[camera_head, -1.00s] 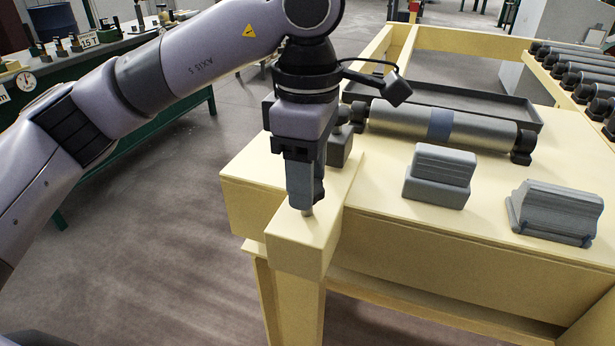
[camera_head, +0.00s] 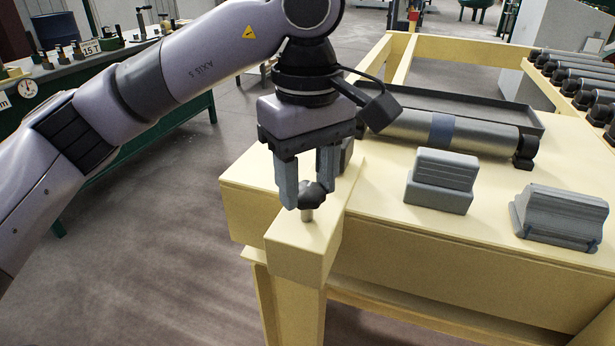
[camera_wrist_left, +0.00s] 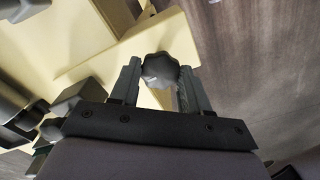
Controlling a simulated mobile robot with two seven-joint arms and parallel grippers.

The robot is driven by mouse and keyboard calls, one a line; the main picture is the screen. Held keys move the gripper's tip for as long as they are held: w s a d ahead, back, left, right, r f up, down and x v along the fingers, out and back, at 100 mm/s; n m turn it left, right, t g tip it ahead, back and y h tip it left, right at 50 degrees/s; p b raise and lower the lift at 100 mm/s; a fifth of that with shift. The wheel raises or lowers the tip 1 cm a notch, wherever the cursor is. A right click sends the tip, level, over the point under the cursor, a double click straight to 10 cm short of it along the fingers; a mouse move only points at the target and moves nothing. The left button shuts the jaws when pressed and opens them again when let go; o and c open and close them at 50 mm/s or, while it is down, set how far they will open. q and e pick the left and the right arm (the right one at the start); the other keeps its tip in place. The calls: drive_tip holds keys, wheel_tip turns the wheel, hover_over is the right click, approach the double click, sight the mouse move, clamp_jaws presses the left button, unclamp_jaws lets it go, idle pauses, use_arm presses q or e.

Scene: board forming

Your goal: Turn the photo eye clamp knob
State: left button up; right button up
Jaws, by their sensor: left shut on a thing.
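The clamp knob (camera_head: 311,194) is a dark, lobed knob on a short metal stem. It stands upright on the yellow block at the near left corner of the bench. My left gripper (camera_head: 309,192) points down over it, with one finger on each side, shut on the knob. In the left wrist view the grey knob (camera_wrist_left: 160,70) sits between the two fingertips of the gripper (camera_wrist_left: 160,75). My right gripper shows in neither view.
The yellow bench (camera_head: 380,230) carries a metal roller (camera_head: 400,125), a dark tray (camera_head: 490,110) behind it, and two grey stacked blocks (camera_head: 440,180) and (camera_head: 560,214). A small dark block stands just behind my left gripper. The floor left of the bench is clear.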

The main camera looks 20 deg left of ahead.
sight(308, 189)
use_arm(q)
drive_tip(key=shift+r, duration=0.2)
idle(0.3)
drive_tip(key=o, duration=1.1)
drive_tip(key=shift+f, duration=0.1)
drive_tip(key=shift+c, duration=0.2)
wheel_tip(308, 189, up, 6)
drive_tip(key=shift+r+p, duration=0.2)
drive_tip(key=shift+p, duration=0.5)
drive_tip(key=shift+r, duration=0.4)
